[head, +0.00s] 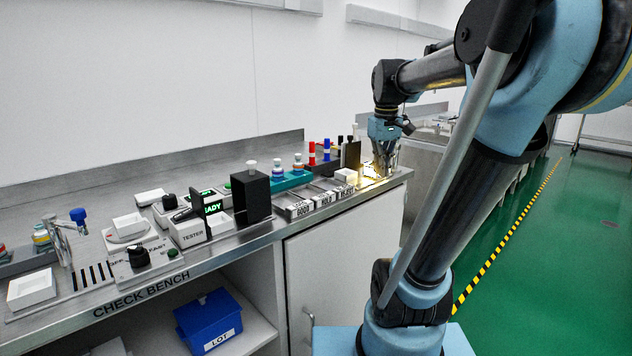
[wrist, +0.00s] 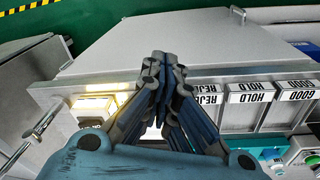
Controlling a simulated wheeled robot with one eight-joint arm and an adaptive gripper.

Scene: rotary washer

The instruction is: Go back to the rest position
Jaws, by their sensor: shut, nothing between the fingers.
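My gripper (head: 386,160) is at the right end of the check bench (head: 150,277), pointing down beside the bins. In the wrist view my gripper (wrist: 165,65) has its fingertips together with nothing between them. A lit yellowish patch shows on the bench right by the fingers in both views. In the wrist view the fingers hide part of the bench front. The picture does not clearly show how high the tips are above the bench top.
Labelled bins (head: 322,199) line the bench edge left of my gripper. A black block (head: 250,197), a tester (head: 189,232) and a dial box (head: 139,257) stand further left. A blue lot bin (head: 208,320) sits on the shelf below. Green floor (head: 540,270) is open on the right.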

